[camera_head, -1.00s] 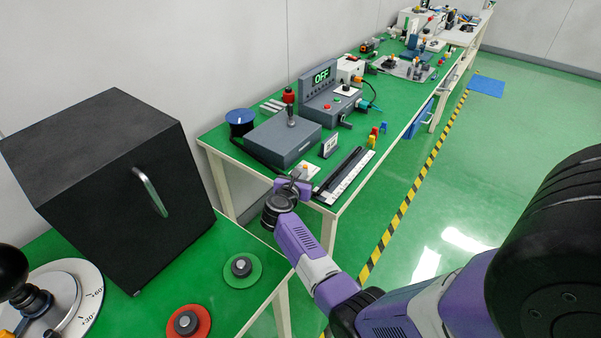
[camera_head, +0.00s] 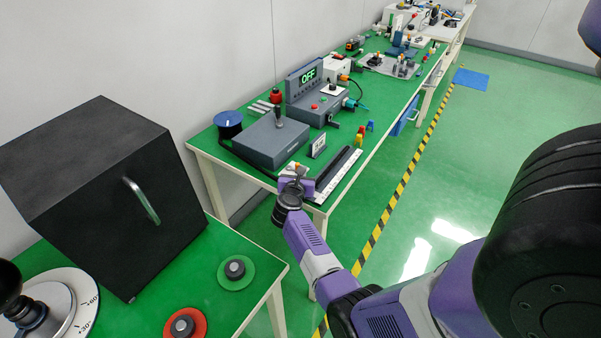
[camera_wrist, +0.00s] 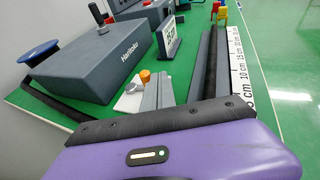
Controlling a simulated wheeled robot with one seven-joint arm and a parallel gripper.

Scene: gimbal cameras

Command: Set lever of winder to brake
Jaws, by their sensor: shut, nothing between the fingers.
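No part is clearly labelled as the winder or its brake. A blue-topped round spool (camera_head: 228,121) stands at the bench's left edge; it also shows in the wrist view (camera_wrist: 38,52). Beside it is a grey box (camera_head: 268,145) with an upright black-knobbed lever (camera_head: 278,110). A small white plate (camera_wrist: 128,103) with an orange knob (camera_wrist: 145,76) and pale disc lies in front of the box. My gripper (camera_wrist: 158,92) is shut and empty, its grey fingers beside the orange knob at the near end of the bench. Whether they touch it I cannot tell.
A ruler (camera_head: 340,172) and black bar lie right of my gripper. A small label stand (camera_head: 318,147) is behind. A grey console reading OFF (camera_head: 309,75) stands farther back. A black cabinet (camera_head: 110,195) fills the left.

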